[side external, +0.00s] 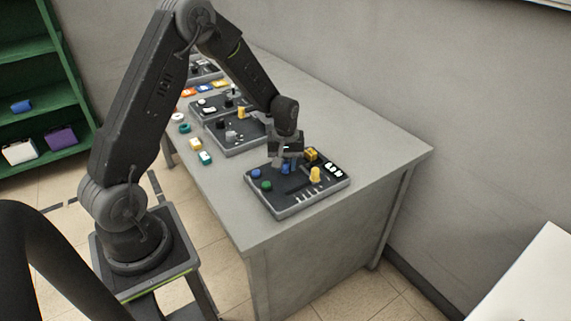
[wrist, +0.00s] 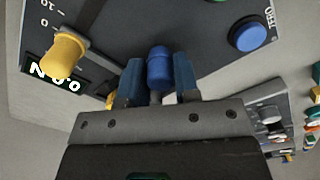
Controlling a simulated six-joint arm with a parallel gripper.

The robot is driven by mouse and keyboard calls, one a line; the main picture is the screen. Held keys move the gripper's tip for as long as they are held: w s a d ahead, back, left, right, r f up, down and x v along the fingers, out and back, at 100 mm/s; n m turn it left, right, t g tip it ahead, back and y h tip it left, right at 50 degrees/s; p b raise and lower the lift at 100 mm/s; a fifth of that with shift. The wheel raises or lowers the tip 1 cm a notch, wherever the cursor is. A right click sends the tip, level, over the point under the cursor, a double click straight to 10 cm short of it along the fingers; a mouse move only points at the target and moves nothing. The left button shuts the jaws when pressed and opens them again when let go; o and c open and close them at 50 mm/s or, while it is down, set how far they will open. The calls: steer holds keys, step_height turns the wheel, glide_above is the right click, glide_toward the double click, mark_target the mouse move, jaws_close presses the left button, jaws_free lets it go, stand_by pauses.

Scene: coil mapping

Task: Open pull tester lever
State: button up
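The pull tester (side external: 282,205) is a dark panel box on the near end of the grey table. Its blue lever knob (wrist: 158,68) stands between the two fingers of my gripper (wrist: 159,84) in the wrist view. The fingers lie close along both sides of the knob, and I cannot tell if they press on it. In the side external view my gripper (side external: 285,160) points down over the panel, at the blue knob (side external: 285,169). The lower stem of the knob is partly hidden by the gripper.
Another device (side external: 235,136) stands behind. The table's front corner (side external: 246,250) is clear.

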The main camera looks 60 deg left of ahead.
steer(key=o, duration=0.3)
steer(key=shift+s+d, duration=0.1)
steer(key=shift+o, duration=0.2)
step_height(320, 180, up, 14)
steer(key=shift+f, duration=0.1)
stand_by(0.7)
steer(key=s+d+r+m+t, duration=0.3)
steer(key=s+d+r+m, duration=0.3)
steer(key=s+d+r, duration=0.35)
steer(key=s+d+r+m+t, duration=0.2)
steer(key=s+d+m, duration=0.3)
steer(key=s, duration=0.6)
steer(key=shift+s+t, duration=0.15)
steer(key=shift+t, duration=0.15)
